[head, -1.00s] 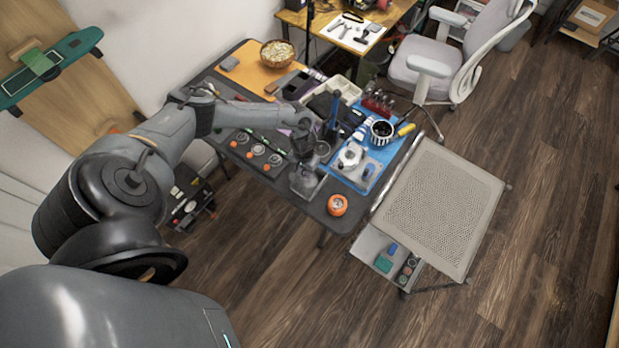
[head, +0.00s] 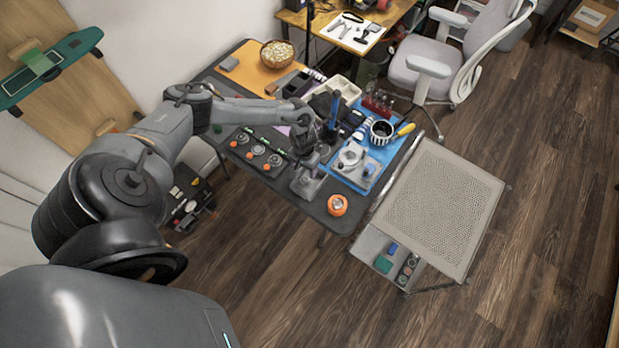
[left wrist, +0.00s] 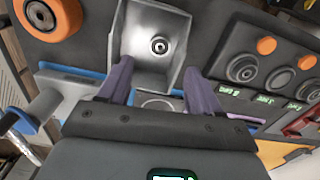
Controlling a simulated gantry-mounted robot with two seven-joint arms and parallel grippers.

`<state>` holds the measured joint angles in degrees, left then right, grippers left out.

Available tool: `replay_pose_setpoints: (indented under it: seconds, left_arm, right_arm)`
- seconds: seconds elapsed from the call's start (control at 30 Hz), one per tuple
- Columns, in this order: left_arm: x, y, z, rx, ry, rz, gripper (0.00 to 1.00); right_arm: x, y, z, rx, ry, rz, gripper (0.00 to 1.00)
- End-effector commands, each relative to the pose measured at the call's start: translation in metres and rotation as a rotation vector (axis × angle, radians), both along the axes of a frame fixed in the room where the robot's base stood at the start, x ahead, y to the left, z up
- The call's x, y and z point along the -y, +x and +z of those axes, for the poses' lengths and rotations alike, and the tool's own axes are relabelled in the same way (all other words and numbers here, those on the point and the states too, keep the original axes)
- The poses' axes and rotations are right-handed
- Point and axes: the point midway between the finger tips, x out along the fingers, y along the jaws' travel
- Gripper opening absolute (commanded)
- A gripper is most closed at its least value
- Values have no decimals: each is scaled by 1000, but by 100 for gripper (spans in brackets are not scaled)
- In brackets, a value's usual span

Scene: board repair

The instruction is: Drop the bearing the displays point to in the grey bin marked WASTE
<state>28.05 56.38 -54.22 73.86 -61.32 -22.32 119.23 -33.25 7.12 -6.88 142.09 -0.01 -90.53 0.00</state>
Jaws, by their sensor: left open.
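The grey bin (head: 308,184) stands near the table's front edge; no WASTE lettering is readable. In the left wrist view I look into the bin (left wrist: 133,38), and a small silver ring-shaped bearing (left wrist: 159,45) lies on its floor. My left gripper (head: 312,156) is above and just behind the bin. Its two purple-grey fingers are apart with nothing between them (left wrist: 160,82). A dark test fixture (head: 256,150) left of the bin carries round metal seats, orange knobs and small green displays (left wrist: 262,98); their text is too small to read. My right gripper is not visible.
An orange wheel (head: 337,205) lies right of the bin near the table edge. A blue mat (head: 380,155) holds grey parts, a striped cup (head: 382,131) and a screwdriver. A perforated cart top (head: 440,210) stands to the right.

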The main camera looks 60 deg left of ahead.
Motion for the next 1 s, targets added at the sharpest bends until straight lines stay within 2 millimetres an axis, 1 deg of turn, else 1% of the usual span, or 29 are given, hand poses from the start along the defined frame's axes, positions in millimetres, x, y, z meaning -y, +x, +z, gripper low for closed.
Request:
replay_pose_setpoints:
  seconds: [0.03, 0.3, 0.5, 0.7, 1.0]
  left_arm:
    - [0, 1, 9, 3, 1, -1, 64]
    - [0, 1, 55, 3, 1, -2, 64]
    - [0, 0, 81, 2, 1, -2, 64]
    - [0, 0, 92, 0, 1, -1, 64]
    - [0, 0, 93, 0, 1, -1, 64]
  right_arm:
    - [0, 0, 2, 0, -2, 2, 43]
    - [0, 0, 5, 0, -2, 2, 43]
    - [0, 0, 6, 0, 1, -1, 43]
    - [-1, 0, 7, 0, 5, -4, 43]
    - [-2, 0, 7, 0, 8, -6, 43]
